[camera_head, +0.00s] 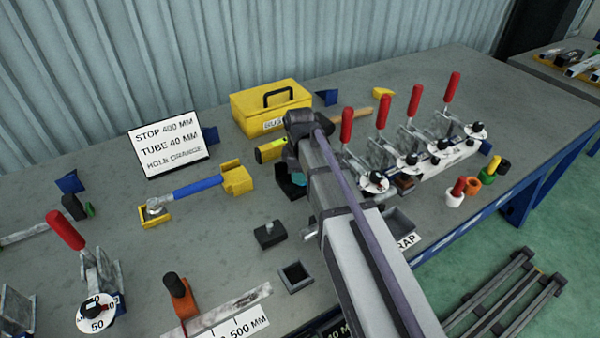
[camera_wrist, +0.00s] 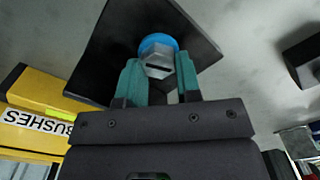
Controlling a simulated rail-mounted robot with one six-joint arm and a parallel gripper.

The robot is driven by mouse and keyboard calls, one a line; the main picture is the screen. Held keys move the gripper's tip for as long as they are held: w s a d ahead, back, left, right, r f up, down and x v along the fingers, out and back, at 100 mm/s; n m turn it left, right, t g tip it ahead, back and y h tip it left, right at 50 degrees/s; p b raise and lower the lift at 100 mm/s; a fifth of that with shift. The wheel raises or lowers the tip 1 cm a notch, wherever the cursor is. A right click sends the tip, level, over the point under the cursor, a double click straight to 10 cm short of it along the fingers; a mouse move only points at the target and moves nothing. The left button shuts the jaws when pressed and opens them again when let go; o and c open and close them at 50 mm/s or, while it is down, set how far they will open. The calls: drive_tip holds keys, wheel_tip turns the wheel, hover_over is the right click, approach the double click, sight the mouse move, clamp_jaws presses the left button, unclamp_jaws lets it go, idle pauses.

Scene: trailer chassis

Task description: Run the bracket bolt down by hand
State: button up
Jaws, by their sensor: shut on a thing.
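My gripper (camera_wrist: 158,78) has teal fingers, shut on the sides of a grey hex bolt head (camera_wrist: 157,62) in the wrist view. A blue ring (camera_wrist: 160,40) shows round the bolt, beyond the head. Behind them is a dark, flat-faced block (camera_wrist: 108,40), which I take to be the bracket; how far the bolt is seated in it is hidden. In the head view my gripper (camera_head: 298,178) is at a dark block (camera_head: 287,188) in the middle of the bench, and my forearm covers much of this spot.
A yellow bushes box (camera_wrist: 40,112) is close on the left in the wrist view. A yellow toolbox (camera_head: 272,108) stands behind. Red-handled clamps (camera_head: 383,112) stand at right. A blue-handled tool (camera_head: 197,187) lies left. A small black block (camera_head: 269,234) sits in front.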

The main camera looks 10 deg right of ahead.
drive_tip(key=shift+m, duration=0.3)
drive_tip(key=m, duration=0.3)
drive_tip(key=shift+w+d, duration=0.1)
drive_tip(key=m, duration=0.4)
drive_tip(key=shift+w, duration=0.1)
drive_tip(key=m, duration=0.4)
drive_tip(key=shift+d+m, duration=0.2)
drive_tip(key=shift+m, duration=0.1)
drive_tip(key=shift+d+m, duration=0.1)
drive_tip(key=shift+m, duration=1.7)
drive_tip(key=o, duration=0.6)
